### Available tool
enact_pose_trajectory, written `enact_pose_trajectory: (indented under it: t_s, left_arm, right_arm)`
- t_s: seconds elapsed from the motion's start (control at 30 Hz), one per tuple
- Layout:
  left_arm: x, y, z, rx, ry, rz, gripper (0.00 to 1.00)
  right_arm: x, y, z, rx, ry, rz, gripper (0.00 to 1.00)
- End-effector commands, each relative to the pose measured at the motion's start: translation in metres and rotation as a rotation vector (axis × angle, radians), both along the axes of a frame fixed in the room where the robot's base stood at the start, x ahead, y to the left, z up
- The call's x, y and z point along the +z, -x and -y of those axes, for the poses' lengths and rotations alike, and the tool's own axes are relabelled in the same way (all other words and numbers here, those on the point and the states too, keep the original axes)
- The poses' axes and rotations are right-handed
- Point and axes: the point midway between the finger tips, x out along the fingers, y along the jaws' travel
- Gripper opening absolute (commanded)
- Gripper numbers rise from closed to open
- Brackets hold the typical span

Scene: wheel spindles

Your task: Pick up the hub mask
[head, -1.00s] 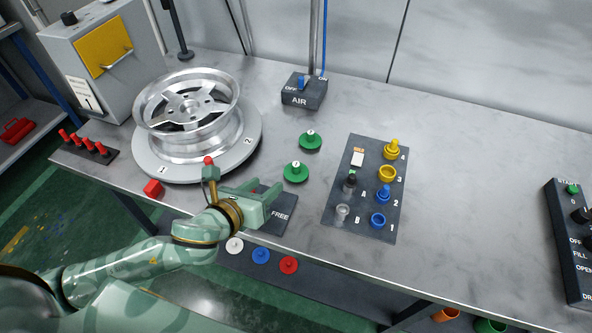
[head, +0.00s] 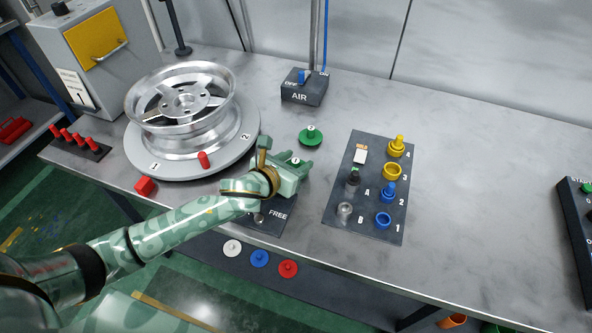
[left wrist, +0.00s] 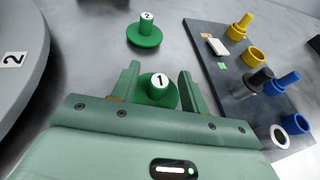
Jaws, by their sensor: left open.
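Two green round pieces with upright knobs, which look like hub masks, are on the grey bench. The one marked 1 (head: 296,161) is partly hidden by my left gripper (head: 302,167). In the left wrist view, mask 1 (left wrist: 158,91) stands between the open fingers of the left gripper (left wrist: 159,74), with a visible gap on either side of its knob. The one marked 2 (head: 310,137) stands clear just behind; it also shows in the left wrist view (left wrist: 145,36). My right gripper is not in view.
A silver wheel (head: 183,100) lies on a grey turntable (head: 145,165) at left. A dark board (head: 340,215) with yellow, blue and other small parts lies right of the gripper. The AIR switch box (head: 303,92) stands behind. The bench at right (head: 490,190) is mostly bare.

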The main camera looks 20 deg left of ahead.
Motion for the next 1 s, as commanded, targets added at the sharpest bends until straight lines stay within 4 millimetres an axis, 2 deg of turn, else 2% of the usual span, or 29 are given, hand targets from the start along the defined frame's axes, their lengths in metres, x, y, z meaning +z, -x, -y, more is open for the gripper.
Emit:
enact_pose_trajectory:
  t_s: [0.03,0.13,0.4,0.57,0.87,1.0]
  left_arm:
    - [-0.009,-0.008,0.002,0.002,0.001,-0.002,0.45]
    - [-0.012,-0.018,0.005,0.0,0.001,-0.001,0.45]
    - [-0.01,-0.021,0.006,0.0,0.0,-0.001,0.45]
    - [-0.01,-0.021,0.006,0.0,0.0,-0.001,0.0]
    - [-0.01,-0.021,0.006,0.0,0.0,-0.001,0.0]
    - [-0.001,-0.021,0.006,0.0,-0.002,0.003,0.0]
  right_arm:
    - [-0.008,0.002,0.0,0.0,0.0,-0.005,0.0]
    - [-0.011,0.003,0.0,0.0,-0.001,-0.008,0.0]
    - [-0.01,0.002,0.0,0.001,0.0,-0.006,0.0]
    - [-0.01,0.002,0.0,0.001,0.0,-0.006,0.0]
    - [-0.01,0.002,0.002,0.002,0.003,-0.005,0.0]
    - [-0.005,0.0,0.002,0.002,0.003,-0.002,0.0]
